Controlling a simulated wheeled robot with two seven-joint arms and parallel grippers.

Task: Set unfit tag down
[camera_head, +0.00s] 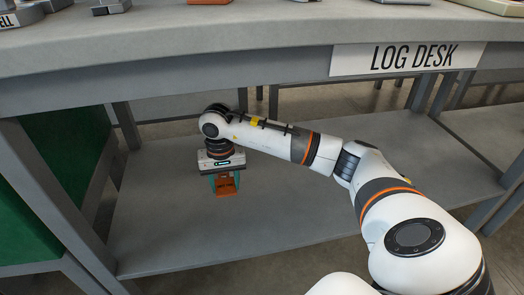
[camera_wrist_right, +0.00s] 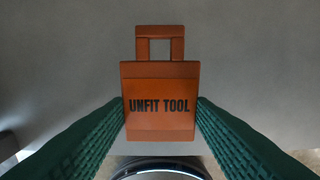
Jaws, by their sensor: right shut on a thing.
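The unfit tag (camera_head: 227,185) is an orange block with a loop handle at one end. In the right wrist view the tag (camera_wrist_right: 160,88) reads "UNFIT TOOL", with its handle toward the top of the picture. My right gripper (camera_head: 226,176) points down over the lower shelf (camera_head: 290,215) of the log desk. Its green fingers (camera_wrist_right: 160,112) are shut on the two sides of the tag. I cannot tell whether the tag touches the shelf. My left gripper is not in view.
The log desk's top (camera_head: 250,35) overhangs the shelf, with a "LOG DESK" sign (camera_head: 405,57) on its front edge. Grey legs (camera_head: 128,140) stand at the sides. A green panel (camera_head: 60,140) is at the left. The shelf around the tag is clear.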

